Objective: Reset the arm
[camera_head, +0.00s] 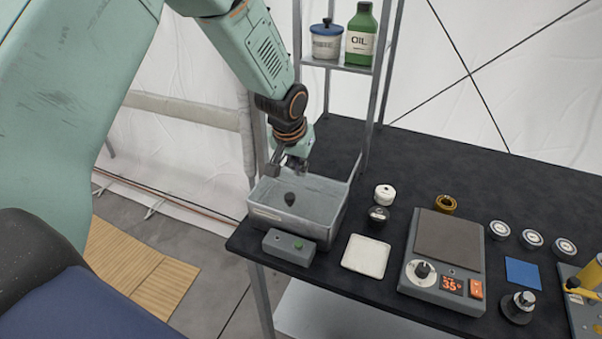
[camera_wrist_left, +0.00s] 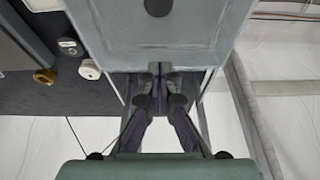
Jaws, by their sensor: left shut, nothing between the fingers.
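My left gripper (camera_head: 293,165) is above the back left part of a grey open-topped bin (camera_head: 335,205) on the black table. The gripper (camera_wrist_left: 158,72) also shows in the left wrist view, with its fingers together and nothing between them. The bin (camera_wrist_left: 150,28) fills the top of that view. A small dark round thing (camera_head: 289,199) shows inside the bin, apart from the fingers. My right gripper is not in view.
A white square dish (camera_head: 366,256) and a hot plate (camera_head: 448,243) are to the right. A shelf (camera_head: 340,66) behind holds a blue-lidded jar (camera_head: 326,40) and an oil bottle (camera_head: 361,35).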

